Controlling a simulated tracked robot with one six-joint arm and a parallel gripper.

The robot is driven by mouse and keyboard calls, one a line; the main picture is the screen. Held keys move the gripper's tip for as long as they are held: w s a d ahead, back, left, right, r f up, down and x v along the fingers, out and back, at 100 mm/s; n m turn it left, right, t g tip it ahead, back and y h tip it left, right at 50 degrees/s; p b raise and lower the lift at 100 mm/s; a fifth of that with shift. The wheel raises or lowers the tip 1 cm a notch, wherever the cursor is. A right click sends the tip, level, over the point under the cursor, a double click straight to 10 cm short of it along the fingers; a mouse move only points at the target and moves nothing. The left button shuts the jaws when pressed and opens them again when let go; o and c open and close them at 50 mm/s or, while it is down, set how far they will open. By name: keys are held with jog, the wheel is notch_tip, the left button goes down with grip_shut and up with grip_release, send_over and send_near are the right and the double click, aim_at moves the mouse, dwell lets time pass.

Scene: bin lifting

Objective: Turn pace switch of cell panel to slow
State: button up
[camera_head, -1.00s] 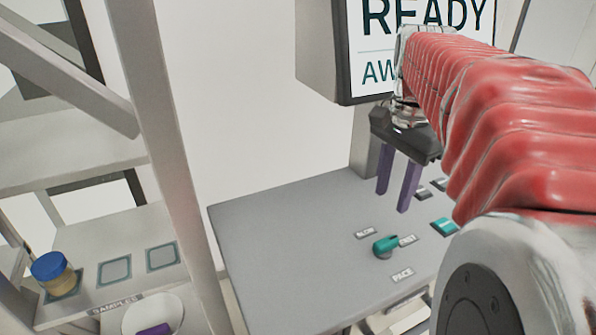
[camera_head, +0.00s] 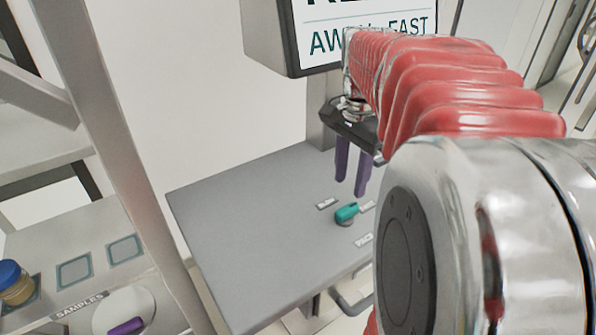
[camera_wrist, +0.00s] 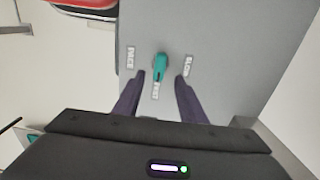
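The pace switch (camera_head: 347,213) is a teal knob on the grey cell panel (camera_head: 230,205). Its pointer is turned toward the FAST label (camera_head: 367,206); the SLOW label (camera_head: 326,203) is on the other side and PACE (camera_head: 364,240) is in front. My gripper (camera_head: 351,190) is open and empty, its purple fingers pointing down behind and above the knob. In the wrist view the knob (camera_wrist: 161,66) lies between and slightly beyond the spread fingers (camera_wrist: 158,76). The gap to the knob is hard to judge.
A screen (camera_head: 362,40) above the panel shows text ending in FAST, partly hidden by my arm. A rack at left has a samples shelf with a blue-lidded jar (camera_head: 14,282) and a white dish (camera_head: 118,310) holding a purple item. The panel's left part is clear.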

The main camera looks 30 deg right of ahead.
aim_at(346, 209)
notch_tip(346, 209, down, 8)
jog(key=shift+f, duration=0.15)
dwell(0.3)
jog(key=shift+c, duration=0.7)
grip_shut()
